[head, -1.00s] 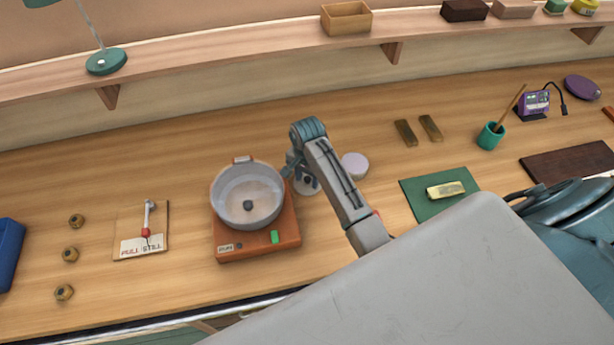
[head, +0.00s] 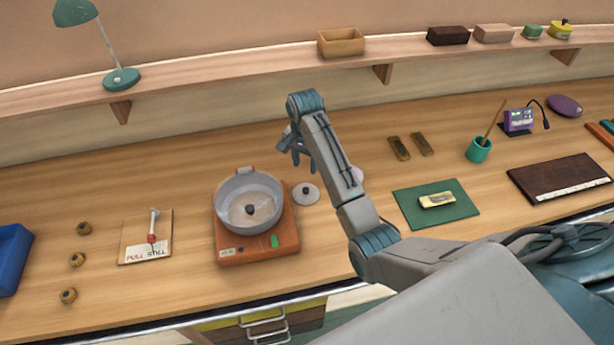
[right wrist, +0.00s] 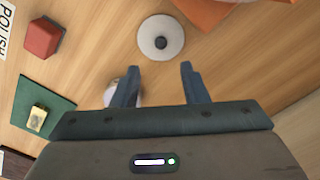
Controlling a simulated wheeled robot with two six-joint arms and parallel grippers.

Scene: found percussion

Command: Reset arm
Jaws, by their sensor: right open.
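My right gripper (head: 296,155) hangs above the bench, behind and to the right of the grey pan (head: 249,203) in the head view. In the right wrist view its two fingers (right wrist: 160,86) stand apart with only bare wood between them, open and empty. The pan sits on an orange-brown base (head: 258,250) with a green switch. A pale lid-like disc with a dark knob (head: 306,194) lies right of the pan; it also shows beyond the fingertips in the right wrist view (right wrist: 161,38). My left gripper is out of view.
A pull/still lever board (head: 135,250) and several brass nuts (head: 77,260) lie left. A green mat (head: 408,208) with a brass block (head: 437,200) lies right. A red block (right wrist: 42,38) shows in the wrist view. A shelf (head: 220,88) runs along the back.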

